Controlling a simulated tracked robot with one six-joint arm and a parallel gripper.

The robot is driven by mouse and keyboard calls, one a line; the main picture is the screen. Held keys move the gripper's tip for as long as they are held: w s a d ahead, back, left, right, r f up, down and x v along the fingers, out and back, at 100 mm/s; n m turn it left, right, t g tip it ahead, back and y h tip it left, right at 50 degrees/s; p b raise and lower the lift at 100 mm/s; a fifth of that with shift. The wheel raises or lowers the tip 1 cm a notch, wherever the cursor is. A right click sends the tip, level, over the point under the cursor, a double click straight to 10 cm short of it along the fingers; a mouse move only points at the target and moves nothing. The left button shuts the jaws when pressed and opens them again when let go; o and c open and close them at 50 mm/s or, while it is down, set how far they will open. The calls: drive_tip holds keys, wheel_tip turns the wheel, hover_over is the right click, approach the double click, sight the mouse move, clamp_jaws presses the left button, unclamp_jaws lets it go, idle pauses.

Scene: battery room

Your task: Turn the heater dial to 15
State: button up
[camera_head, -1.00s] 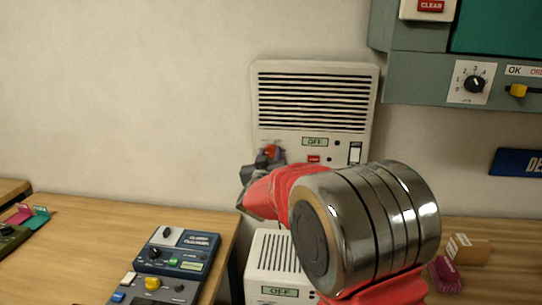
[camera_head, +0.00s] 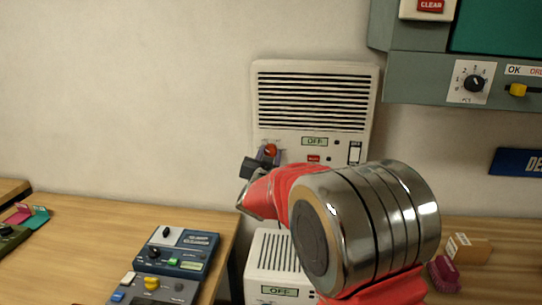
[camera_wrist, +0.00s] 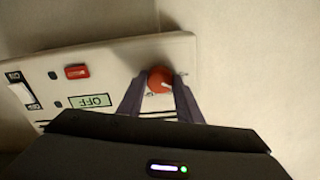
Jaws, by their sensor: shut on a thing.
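The wall heater (camera_head: 313,100) is a cream panel with dark slats and a small display reading OFF. Its red-orange dial (camera_head: 270,150) is at the lower left of the panel. The dial also shows in the wrist view (camera_wrist: 160,80), with a pale pointer mark on its face. My gripper (camera_head: 264,157) is at the dial, and in the wrist view its two dark fingers (camera_wrist: 160,88) are shut on the dial, one on each side. The scale numbers around the dial cannot be read.
A red button (camera_wrist: 77,71) and a white rocker switch (camera_wrist: 20,89) sit beside the display on the heater. A second cream unit (camera_head: 277,262), also reading OFF, stands below. A blue device (camera_head: 178,250) lies on the left desk. A grey-green panel (camera_head: 415,80) overhangs at right.

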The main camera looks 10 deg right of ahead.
drive_tip(key=m, duration=0.4)
drive_tip(key=shift+m, duration=0.3)
drive_tip(key=m, duration=0.4)
drive_tip(key=shift+d+f+m, duration=0.1)
drive_tip(key=shift+m, duration=0.2)
drive_tip(key=m, duration=0.4)
drive_tip(key=shift+m, duration=0.3)
drive_tip(key=shift+s+d+f+m, duration=0.1)
drive_tip(key=shift+m, duration=1.05)
drive_tip(key=shift+f+m, duration=0.1)
drive_tip(key=shift+m, duration=1.05)
drive_tip(key=shift+f, duration=0.1)
drive_tip(key=o, duration=1)
drive_tip(key=shift+r, duration=0.2)
drive_tip(key=shift+o, duration=0.2)
